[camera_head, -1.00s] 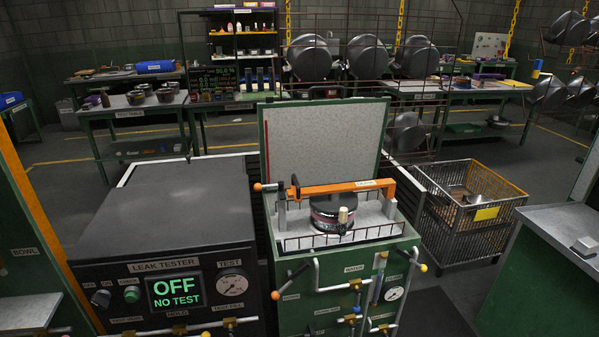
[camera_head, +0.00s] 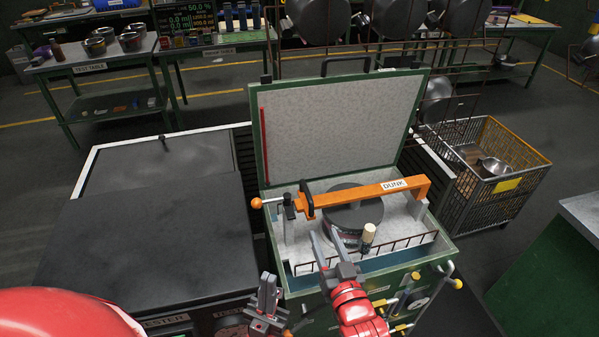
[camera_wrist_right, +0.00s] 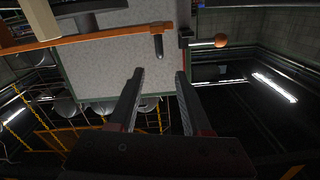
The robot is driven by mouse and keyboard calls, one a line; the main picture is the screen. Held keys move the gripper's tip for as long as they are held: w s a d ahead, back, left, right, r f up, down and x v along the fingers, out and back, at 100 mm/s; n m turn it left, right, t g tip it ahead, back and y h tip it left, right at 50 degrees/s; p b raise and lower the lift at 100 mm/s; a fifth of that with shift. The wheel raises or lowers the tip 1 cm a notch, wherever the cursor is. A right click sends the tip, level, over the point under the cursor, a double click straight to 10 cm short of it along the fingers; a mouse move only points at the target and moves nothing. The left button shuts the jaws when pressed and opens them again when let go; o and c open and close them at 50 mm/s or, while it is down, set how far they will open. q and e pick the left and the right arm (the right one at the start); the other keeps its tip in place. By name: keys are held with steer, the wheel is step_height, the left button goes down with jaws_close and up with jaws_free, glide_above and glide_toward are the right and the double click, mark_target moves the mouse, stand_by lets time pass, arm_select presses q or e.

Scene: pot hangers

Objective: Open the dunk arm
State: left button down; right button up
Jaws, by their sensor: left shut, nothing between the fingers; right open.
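The orange dunk arm (camera_head: 375,190), labelled DUNK, lies lowered across the open dunk tank (camera_head: 445,243), over a dark round pot (camera_head: 352,213). Its orange ball knob (camera_head: 256,203) sticks out past the tank's left side, beside a dark upright post. The bar and knob (camera_wrist_right: 221,40) also show in the right wrist view. My right gripper (camera_head: 323,231) is open and empty, in front of the pot and below the bar, apart from the knob. My left gripper (camera_head: 267,288) is shut and empty, low at the tank's front left corner.
The tank's lid (camera_head: 335,125) stands open behind it. A wire rail (camera_head: 385,252) runs along the tank front. The dark leak tester (camera_head: 150,235) is on the left. A metal basket (camera_head: 470,185) stands at the right, near a grey counter (camera_head: 585,215).

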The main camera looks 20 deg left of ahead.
mark_target(303, 184)
steer(key=p+x, duration=0.5)
steer(key=x, duration=1)
steer(key=shift+w+a+r, duration=0.15)
steer(key=shift+a, duration=0.1)
steer(key=shift+w+a, duration=0.35)
steer(key=shift+w, duration=0.2)
jaws_close()
stand_by(0.5)
